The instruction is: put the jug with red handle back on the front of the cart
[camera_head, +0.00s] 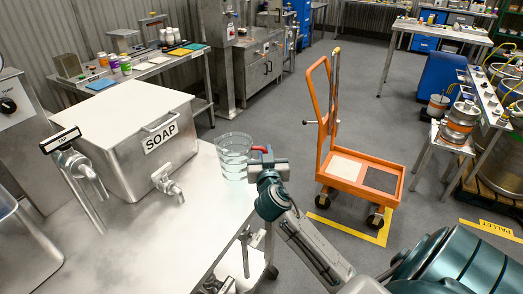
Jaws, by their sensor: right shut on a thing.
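The clear jug (234,158) with the red handle (264,152) is upright at the right edge of the steel table, in the middle of the view. My right gripper (262,162) is shut on the red handle. I cannot tell whether the jug's base touches the table. The orange cart (358,178) stands on the floor to the right, with a white pad (345,167) and a dark pad (381,180) on its deck. Both pads are bare. My left gripper is not in view.
A steel soap box (128,140) with a tap (168,184) stands on the steel table (130,245), left of the jug. Open floor lies between table and cart. Yellow tape (350,232) marks the floor around the cart. A stand with a keg (459,125) is farther right.

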